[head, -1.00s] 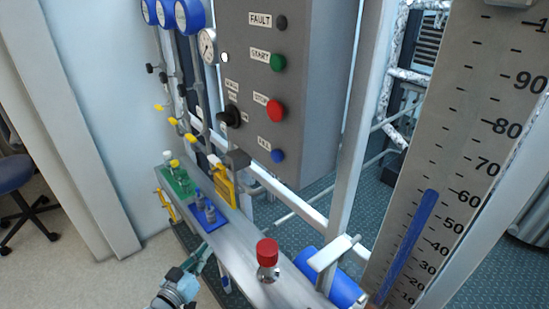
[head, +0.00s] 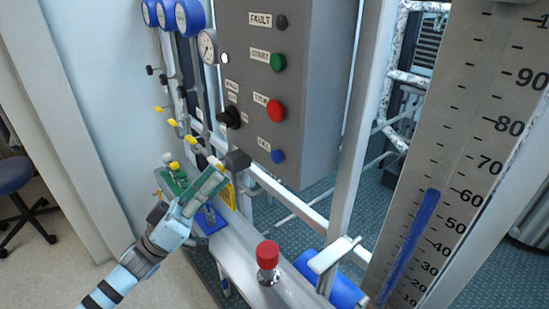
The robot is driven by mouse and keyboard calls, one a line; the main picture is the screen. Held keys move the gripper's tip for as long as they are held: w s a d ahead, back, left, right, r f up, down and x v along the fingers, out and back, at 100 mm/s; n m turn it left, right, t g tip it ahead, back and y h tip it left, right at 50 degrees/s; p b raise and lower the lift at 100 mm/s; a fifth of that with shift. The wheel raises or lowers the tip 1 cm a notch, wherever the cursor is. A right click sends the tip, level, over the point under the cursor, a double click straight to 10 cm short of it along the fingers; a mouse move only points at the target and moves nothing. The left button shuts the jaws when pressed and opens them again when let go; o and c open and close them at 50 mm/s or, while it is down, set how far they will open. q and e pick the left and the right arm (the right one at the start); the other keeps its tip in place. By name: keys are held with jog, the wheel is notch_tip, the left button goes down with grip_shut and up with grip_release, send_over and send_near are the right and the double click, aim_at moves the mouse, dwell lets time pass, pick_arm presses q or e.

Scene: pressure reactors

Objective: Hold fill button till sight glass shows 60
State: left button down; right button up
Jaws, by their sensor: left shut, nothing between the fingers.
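The grey control box (head: 312,90) carries a small blue button (head: 278,156) low on its front, beside a small label that is hard to read and looks like FILL. The sight glass scale (head: 470,130) stands at the right. Its blue column (head: 412,240) tops out about level with the 60 mark. My left gripper (head: 217,174) is shut and empty, pointing up and right. It is left of and a little below the blue button, apart from it, and hides part of the bench fittings. My right gripper is not in view.
Green (head: 278,62) and red (head: 275,110) buttons and a black knob (head: 231,117) share the box. A red-capped fitting (head: 267,255) stands on the bench beam. Gauges and yellow-handled valves line the left. A white upright (head: 355,130) stands right of the box.

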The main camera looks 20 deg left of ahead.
aim_at(277, 157)
pick_arm(q)
jog(key=shift+w, duration=0.1)
jog(key=w+d+b, duration=0.2)
jog(key=w+d, duration=0.2)
jog(key=w, duration=0.3)
jog(key=shift+w+d, duration=0.25)
jog(key=shift+w, duration=0.1)
dwell(1.3)
jog(key=shift+w+d, duration=0.2)
jog(key=shift+w, duration=0.1)
